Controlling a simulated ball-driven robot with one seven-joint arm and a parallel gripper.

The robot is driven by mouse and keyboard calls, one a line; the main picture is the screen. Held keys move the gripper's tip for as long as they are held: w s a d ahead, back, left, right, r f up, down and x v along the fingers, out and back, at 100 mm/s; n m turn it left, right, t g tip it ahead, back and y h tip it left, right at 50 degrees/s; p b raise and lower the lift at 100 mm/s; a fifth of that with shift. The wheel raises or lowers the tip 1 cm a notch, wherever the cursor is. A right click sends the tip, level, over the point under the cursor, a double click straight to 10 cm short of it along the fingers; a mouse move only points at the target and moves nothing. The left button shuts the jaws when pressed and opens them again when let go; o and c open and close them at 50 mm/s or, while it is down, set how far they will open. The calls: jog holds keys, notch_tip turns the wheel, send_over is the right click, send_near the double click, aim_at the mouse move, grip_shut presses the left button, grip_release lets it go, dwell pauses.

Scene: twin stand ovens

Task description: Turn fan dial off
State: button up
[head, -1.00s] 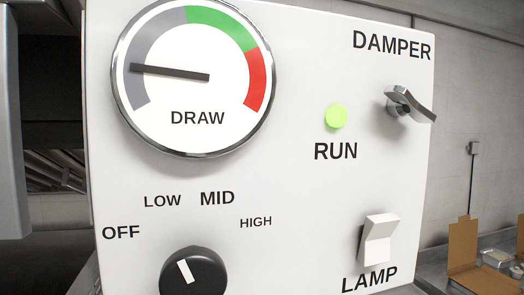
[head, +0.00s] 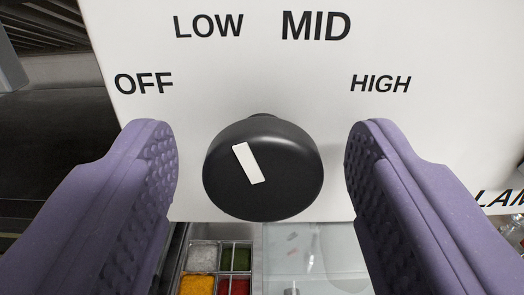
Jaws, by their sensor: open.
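The fan dial (head: 290,185) is a round black knob with a white mark, sticking out of the white panel. The mark leans up and to the left, roughly toward the LOW label (head: 208,26). The OFF label (head: 144,83) is left of the dial, MID (head: 316,26) is above it, and HIGH (head: 380,84) is to its right. My gripper (head: 263,140) has purple padded fingers. It is open, with one finger on each side of the dial and a visible gap on both sides.
The white panel (head: 260,70) fills most of the view. Part of the LAMP label (head: 500,197) shows at the right edge. Below the dial are a tray of colored fillings (head: 198,285) and a clear container (head: 315,255).

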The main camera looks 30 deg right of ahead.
jog(key=c, duration=1)
jog(key=shift+f+n+b, duration=0.1)
jog(key=shift+n+b, duration=0.2)
jog(key=shift+b, duration=0.3)
jog(key=shift+f+n+b, duration=0.15)
jog(key=shift+n+b, duration=0.35)
jog(key=shift+b, duration=0.6)
jog(key=n+b, duration=0.2)
jog(key=b, duration=0.1)
jog(key=shift+a+b, duration=0.1)
jog(key=shift+b, duration=0.25)
jog(key=n+b, duration=0.4)
jog(key=shift+r+n, duration=0.2)
jog(key=shift+n, duration=0.1)
